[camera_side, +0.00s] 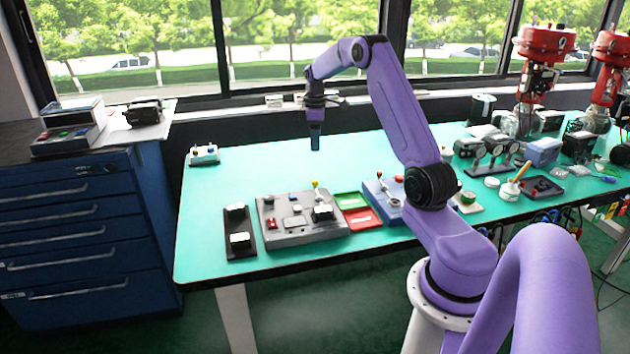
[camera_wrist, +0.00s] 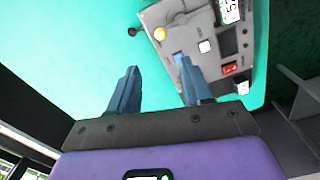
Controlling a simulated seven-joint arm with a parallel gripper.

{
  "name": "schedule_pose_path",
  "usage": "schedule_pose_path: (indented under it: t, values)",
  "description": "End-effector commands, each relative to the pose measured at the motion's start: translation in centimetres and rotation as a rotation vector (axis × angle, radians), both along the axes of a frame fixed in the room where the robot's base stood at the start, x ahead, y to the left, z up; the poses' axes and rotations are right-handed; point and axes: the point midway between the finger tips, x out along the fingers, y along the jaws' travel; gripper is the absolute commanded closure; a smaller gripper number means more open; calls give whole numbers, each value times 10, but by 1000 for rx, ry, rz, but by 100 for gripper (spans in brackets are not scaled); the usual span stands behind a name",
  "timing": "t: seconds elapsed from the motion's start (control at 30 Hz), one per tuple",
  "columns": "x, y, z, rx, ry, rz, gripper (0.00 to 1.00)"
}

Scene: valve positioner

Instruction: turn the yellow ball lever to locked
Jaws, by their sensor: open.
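The yellow ball lever (camera_side: 315,184) stands up from the far right part of a grey control panel (camera_side: 285,236) on the green table. In the wrist view its yellow ball (camera_wrist: 159,33) shows near the panel's edge, just beyond my fingertips. No locked marking is readable. My gripper (camera_side: 315,143) points down, well above the table and behind the panel, apart from the lever. In the wrist view my gripper (camera_wrist: 155,62) is open, with nothing between its two blue fingers. The right finger overlaps part of the panel in the picture.
The panel also has a red switch (camera_wrist: 230,69) and a display (camera_wrist: 230,10). A green tray (camera_side: 350,200) and a red tray (camera_side: 362,218) lie right of it, then a blue box (camera_side: 375,190) with small levers. A black strip (camera_side: 238,222) lies left. The table behind is mostly clear.

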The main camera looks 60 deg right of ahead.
Motion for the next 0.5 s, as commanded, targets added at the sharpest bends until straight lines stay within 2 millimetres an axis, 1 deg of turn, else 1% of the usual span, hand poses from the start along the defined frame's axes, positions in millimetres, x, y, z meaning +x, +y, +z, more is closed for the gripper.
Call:
schedule_pose_path:
  t: [0.03, 0.1, 0.5]
  values:
    - [-1, 0, -11, 3, 4, -1, 51]
    - [-1, 0, -24, 3, 4, -1, 51]
    - [-1, 1, -99, 2, 4, 0, 51]
